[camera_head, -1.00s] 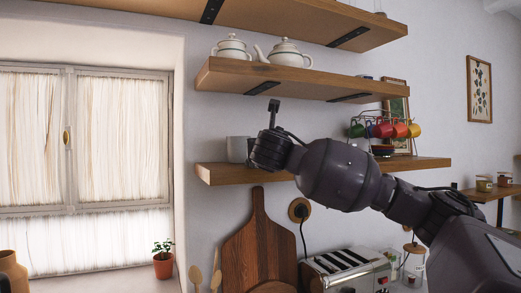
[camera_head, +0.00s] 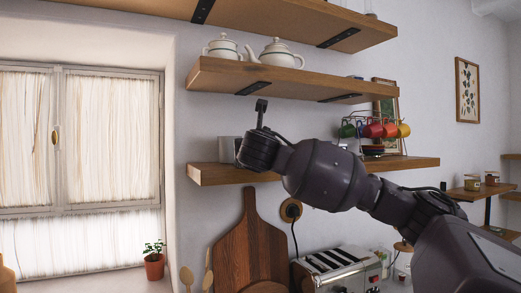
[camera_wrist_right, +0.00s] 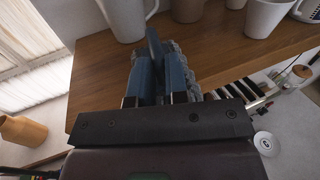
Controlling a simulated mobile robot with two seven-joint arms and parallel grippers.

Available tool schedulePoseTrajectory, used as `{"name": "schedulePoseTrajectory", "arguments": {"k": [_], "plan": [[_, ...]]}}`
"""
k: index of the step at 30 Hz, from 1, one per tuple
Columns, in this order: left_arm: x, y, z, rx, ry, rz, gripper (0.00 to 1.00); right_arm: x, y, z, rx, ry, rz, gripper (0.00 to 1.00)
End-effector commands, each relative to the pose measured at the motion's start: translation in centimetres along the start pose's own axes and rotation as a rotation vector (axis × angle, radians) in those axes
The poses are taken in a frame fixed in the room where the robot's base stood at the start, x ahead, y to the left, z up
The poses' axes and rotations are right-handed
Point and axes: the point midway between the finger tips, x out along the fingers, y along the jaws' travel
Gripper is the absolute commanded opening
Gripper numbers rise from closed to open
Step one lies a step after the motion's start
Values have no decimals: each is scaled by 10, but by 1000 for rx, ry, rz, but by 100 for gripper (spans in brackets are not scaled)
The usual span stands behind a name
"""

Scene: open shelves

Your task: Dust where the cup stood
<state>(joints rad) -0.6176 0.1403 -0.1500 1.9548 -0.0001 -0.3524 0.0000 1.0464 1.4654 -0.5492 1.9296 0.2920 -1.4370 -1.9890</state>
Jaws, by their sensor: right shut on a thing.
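My right gripper (camera_wrist_right: 158,62) is shut on a dark, grey-blue duster (camera_wrist_right: 174,50) with a fuzzy edge, over the wooden lower shelf (camera_wrist_right: 100,68). Whether the duster touches the wood I cannot tell. My left gripper is not in view.
A middle shelf (camera_head: 300,82) with a teapot (camera_head: 277,53) and sugar bowl (camera_head: 221,47) overhangs the lower one. Coloured mugs (camera_head: 373,131) hang on a rack to the right. A cutting board (camera_head: 250,245) and toaster (camera_head: 335,268) stand below. The shelf's left end is bare.

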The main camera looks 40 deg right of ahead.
Motion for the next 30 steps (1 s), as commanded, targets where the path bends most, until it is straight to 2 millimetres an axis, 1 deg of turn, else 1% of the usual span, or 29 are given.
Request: {"name": "schedulePoseTrajectory", "arguments": {"k": [8,16,21,25,30], "plan": [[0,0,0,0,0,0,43,-3,9,-1,-2,4,3,0],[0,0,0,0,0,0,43,-10,28,2,0,3,4,0],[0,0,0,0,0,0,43,-12,35,3,-1,1,1,0],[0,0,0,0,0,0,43,-12,33,3,-1,1,-1,0],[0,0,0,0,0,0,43,-9,24,2,0,0,-2,0]]}}
